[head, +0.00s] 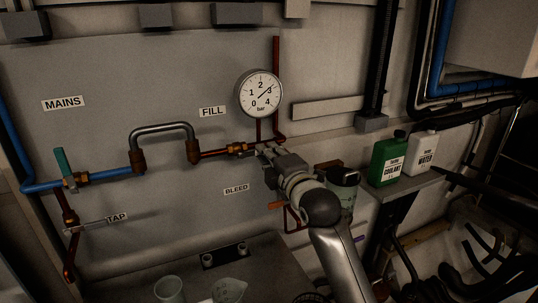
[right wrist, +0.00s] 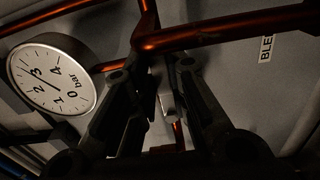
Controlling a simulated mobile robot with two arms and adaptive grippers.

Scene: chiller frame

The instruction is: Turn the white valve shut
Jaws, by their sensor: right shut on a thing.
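My right gripper (head: 265,151) is at the copper fill pipe, just right of the brass fitting (head: 238,149) near the FILL label (head: 212,111). It is shut on the white valve, whose handle is mostly hidden by the fingers in the head view. In the right wrist view a small pale piece (right wrist: 168,104), apparently the handle, shows between the two dark fingers. I cannot tell the handle's angle. The pressure gauge (head: 259,93) above has its needle close to 3 bar; it also shows in the right wrist view (right wrist: 52,78). My left gripper is not in view.
A green-handled valve (head: 64,166) is on the blue mains pipe at left. A silver U-shaped hose (head: 162,128) bridges the pipes. Green coolant (head: 388,160) and white water (head: 420,154) bottles stand on a shelf at right.

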